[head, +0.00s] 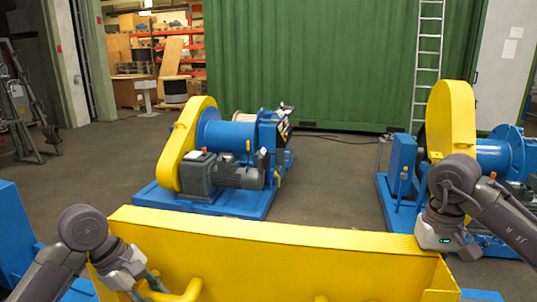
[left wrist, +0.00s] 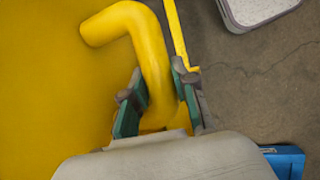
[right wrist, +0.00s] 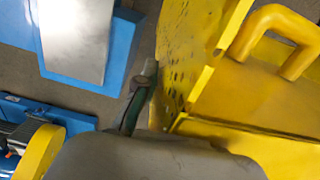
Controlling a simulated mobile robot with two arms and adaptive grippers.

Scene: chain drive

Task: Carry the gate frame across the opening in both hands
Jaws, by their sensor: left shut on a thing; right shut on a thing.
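The yellow gate frame (head: 290,255) spans the lower part of the head view, its long top edge running from left to right close to me. My left gripper (head: 152,290) is at its left end; in the left wrist view the green-padded fingers (left wrist: 158,92) are shut around a bent yellow handle (left wrist: 152,50) of the frame. My right gripper (head: 462,250) is at the right end. In the right wrist view one finger (right wrist: 138,100) lies along the frame's perforated yellow side (right wrist: 180,65); the other finger is hidden. The frame's lower part is cut off.
A blue and yellow winch machine (head: 215,150) stands ahead on a blue base, left of centre. A similar machine (head: 450,120) stands at right, close beyond my right arm. Bare floor (head: 325,180) lies between them. A green container (head: 310,60) and ladder (head: 428,60) are behind.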

